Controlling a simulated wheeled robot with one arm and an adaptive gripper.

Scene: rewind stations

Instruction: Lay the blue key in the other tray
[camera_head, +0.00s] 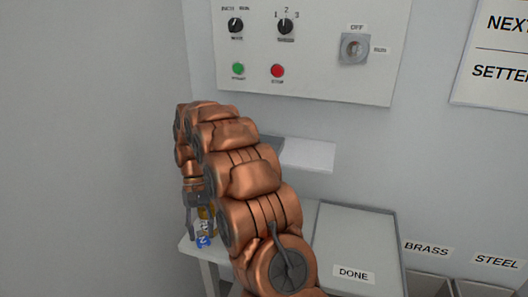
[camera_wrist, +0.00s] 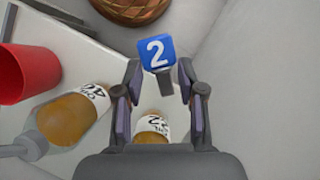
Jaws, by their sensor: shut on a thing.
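The blue key, with a square blue head marked 2 (camera_wrist: 157,54) and a grey stem, is held at my gripper (camera_wrist: 159,82). The blue head sticks out past the fingertips in the wrist view. In the head view my gripper (camera_head: 197,222) hangs over the left end of the white table, with the blue key (camera_head: 203,242) at its lower end. A grey tray labelled DONE (camera_head: 378,222) lies to the right of my arm. My arm hides much of the table between them, and I cannot make out a second tray for certain.
Another bottle (camera_wrist: 152,124) is below the fingers. Bins labelled BRASS (camera_head: 427,284) and STEEL (camera_head: 490,290) are at right. A control panel (camera_head: 320,75) is above.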

